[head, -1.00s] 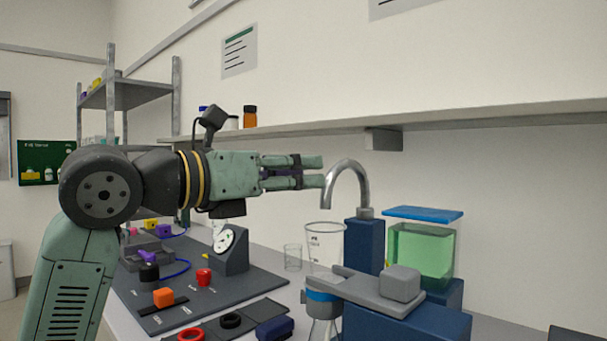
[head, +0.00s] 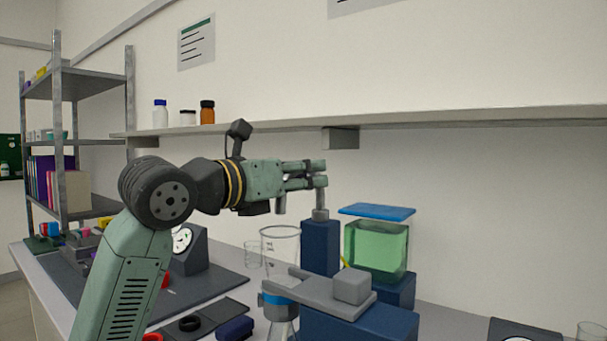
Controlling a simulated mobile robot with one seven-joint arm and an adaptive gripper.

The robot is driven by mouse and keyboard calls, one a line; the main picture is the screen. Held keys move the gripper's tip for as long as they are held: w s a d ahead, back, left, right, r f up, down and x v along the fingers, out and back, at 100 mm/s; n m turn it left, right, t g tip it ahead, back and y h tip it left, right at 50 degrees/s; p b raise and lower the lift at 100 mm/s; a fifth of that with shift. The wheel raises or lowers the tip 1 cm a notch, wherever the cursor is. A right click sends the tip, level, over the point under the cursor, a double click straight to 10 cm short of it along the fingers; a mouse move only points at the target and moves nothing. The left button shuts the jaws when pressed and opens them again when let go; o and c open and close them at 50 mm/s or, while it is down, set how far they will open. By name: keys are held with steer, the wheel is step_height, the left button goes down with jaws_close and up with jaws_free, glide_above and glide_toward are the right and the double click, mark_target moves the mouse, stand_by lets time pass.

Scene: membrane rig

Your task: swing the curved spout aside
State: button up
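The curved metal spout (head: 321,202) stands on a dark blue block (head: 320,246) right of centre in the head view. Its upright part shows below the fingertips, and its downturned end (head: 281,204) hangs at the left, near the rim of a glass beaker. The arch between them is mostly hidden by my gripper (head: 325,173). My gripper lies level, pointing right, its two fingers one above the other with a narrow gap, overlapping the arch. I cannot tell whether the fingers are around the spout, touching it or only in front of it.
The beaker (head: 280,236) stands below the spout's end. A grey clamp arm (head: 316,287) on a blue base sits in front. A green-filled tank (head: 376,247) with a blue lid stands at right. A wall shelf (head: 430,121) runs behind and above. A dial gauge (head: 182,239) stands left.

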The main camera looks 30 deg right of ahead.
steer(key=shift+c, duration=0.2)
steer(key=c, duration=0.5)
jaws_close()
steer(key=shift+s, duration=0.15)
